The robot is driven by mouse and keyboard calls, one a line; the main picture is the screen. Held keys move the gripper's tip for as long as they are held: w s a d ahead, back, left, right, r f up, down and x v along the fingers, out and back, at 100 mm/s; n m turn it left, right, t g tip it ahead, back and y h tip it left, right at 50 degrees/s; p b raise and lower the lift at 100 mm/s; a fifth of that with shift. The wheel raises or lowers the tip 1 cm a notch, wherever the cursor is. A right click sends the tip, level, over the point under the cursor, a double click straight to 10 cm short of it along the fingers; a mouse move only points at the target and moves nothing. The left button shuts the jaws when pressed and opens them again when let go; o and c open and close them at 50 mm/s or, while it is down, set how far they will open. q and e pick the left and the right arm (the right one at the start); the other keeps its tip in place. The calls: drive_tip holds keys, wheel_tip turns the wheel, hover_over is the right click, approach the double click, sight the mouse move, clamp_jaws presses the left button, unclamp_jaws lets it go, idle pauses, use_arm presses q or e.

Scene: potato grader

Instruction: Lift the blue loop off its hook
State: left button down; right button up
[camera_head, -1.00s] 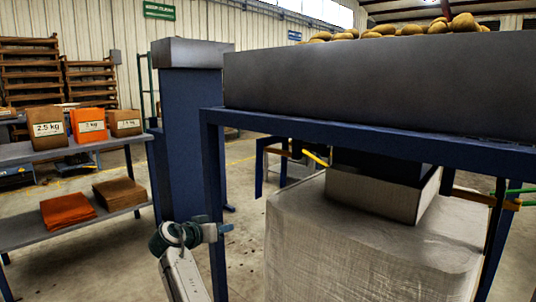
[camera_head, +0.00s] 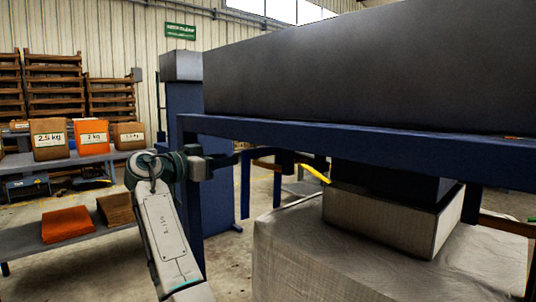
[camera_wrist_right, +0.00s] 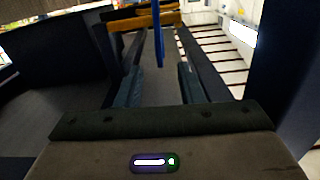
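The blue loop shows in the right wrist view as a narrow blue strap (camera_wrist_right: 157,35) hanging from the top of the picture. Its lower end appears between my right fingertips (camera_wrist_right: 159,72), which are apart. I cannot tell whether it is between the fingers or beyond them. In the head view my right gripper (camera_head: 225,160) points right, below the blue frame beam; its fingertips are dark and hard to make out. I cannot make out the loop or its hook there. My left gripper is in neither view now.
The blue frame beam (camera_head: 350,145) under the grey hopper (camera_head: 370,70) runs just above my right gripper. A yellow bar (camera_head: 317,173) and a pale wrapped stack (camera_head: 330,255) lie to the right. A shelf with bags (camera_head: 60,168) stands at the left.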

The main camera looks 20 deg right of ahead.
sight(250, 153)
drive_tip(key=p+x, duration=0.2)
drive_tip(key=x, duration=0.9)
drive_tip(key=shift+r, duration=0.15)
clamp_jaws()
